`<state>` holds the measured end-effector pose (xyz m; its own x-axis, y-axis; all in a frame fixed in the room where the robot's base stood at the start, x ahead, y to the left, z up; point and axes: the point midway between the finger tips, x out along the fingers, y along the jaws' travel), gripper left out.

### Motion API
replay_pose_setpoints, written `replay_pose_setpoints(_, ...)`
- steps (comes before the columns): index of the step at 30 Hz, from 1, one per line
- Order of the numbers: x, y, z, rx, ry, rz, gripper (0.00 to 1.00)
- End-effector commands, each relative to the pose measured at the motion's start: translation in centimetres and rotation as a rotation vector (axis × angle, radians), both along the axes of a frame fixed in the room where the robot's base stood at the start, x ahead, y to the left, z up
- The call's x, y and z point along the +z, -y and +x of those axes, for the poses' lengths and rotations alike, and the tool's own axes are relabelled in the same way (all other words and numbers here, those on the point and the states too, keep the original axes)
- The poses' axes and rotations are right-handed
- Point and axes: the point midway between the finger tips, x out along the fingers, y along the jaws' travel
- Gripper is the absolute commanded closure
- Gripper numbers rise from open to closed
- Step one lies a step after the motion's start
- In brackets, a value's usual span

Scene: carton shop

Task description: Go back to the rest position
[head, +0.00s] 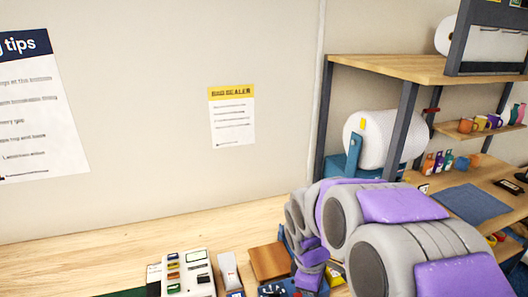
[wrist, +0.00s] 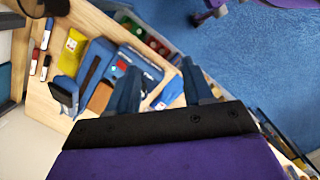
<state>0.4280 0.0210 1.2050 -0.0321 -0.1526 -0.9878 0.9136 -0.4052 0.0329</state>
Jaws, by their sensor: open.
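My gripper (wrist: 162,84) shows in the wrist view with its two dark blue fingers spread apart. Nothing is visible between the fingers. They are over the edge area of a wooden bench (wrist: 45,105) with blue tools on it. In the head view my purple and grey arm fills the lower right and reaches over the bench (head: 215,225). My fingertips cannot be made out clearly there.
A white device with coloured keys (head: 188,275) and a brown block (head: 269,262) stand near the arm. A shelf (head: 400,67) with a white roll (head: 385,138) rises at right. In the wrist view, markers (wrist: 47,33), a yellow item (wrist: 72,50) and blue floor (wrist: 260,60) show.

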Motion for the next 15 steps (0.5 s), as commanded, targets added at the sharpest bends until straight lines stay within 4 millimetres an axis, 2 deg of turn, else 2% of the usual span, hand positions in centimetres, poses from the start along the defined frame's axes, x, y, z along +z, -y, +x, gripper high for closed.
replay_pose_setpoints(1, 0.0, 0.4, -1.7, -0.071, 0.005, 0.005, 0.49)
replay_pose_setpoints(9, 0.7, 1.9, -11.0, -0.479, 0.005, 0.023, 0.49)
replay_pose_setpoints(15, -0.1, 2.4, -17.8, -0.787, -0.001, 0.027, 0.49)
